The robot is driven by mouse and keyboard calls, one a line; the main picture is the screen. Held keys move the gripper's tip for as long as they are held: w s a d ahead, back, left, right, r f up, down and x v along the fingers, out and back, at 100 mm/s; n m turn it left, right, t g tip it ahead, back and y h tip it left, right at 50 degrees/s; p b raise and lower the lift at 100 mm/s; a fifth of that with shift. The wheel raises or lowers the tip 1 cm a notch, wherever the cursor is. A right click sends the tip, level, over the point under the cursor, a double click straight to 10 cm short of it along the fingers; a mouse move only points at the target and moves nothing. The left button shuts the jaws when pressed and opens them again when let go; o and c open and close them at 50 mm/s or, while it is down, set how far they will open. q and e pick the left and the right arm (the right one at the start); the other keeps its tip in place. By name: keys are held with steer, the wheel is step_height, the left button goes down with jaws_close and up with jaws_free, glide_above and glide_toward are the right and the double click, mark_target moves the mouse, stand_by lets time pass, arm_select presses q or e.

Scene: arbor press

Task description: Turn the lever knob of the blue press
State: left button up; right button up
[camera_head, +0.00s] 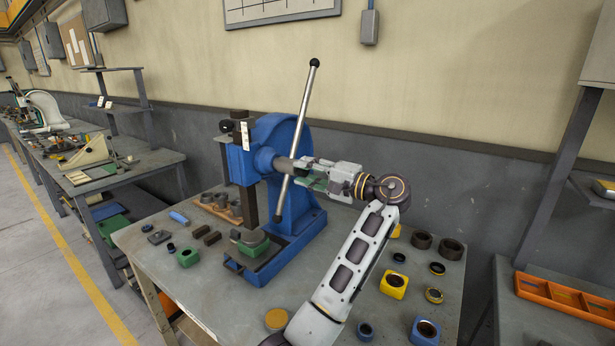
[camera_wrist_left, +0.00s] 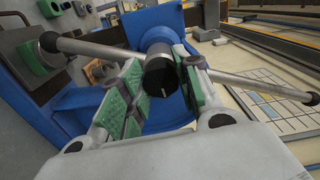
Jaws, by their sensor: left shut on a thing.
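The blue press (camera_head: 278,130) stands on the grey workbench. Its steel lever bar (camera_head: 300,105) crosses the shaft end, tilted, with its top leaning right. My left gripper (camera_head: 303,173) reaches in from the right at the hub. In the left wrist view, the green-padded fingers of my left gripper (camera_wrist_left: 158,88) are shut on the dark lever knob (camera_wrist_left: 160,75) at the shaft end. The lever bar (camera_wrist_left: 255,84) runs out on both sides, with a black ball at its left end. The fingers partly hide the hub in the head view. My right gripper is not in view.
The bench (camera_head: 150,240) carries a green block (camera_head: 187,257), a yellow block (camera_head: 394,285), a blue block (camera_head: 425,331) and several dark rings (camera_head: 452,248) around the press. An orange tray (camera_head: 565,297) lies on a separate table at right. The wall is close behind.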

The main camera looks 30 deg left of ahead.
arm_select(q)
steer(key=o, duration=1)
steer(key=d, duration=0.5)
steer(key=s+d, duration=0.1)
steer(key=d, duration=0.1)
steer(key=shift+d+f, duration=0.1)
steer(key=shift+d, duration=0.15)
stand_by(0.5)
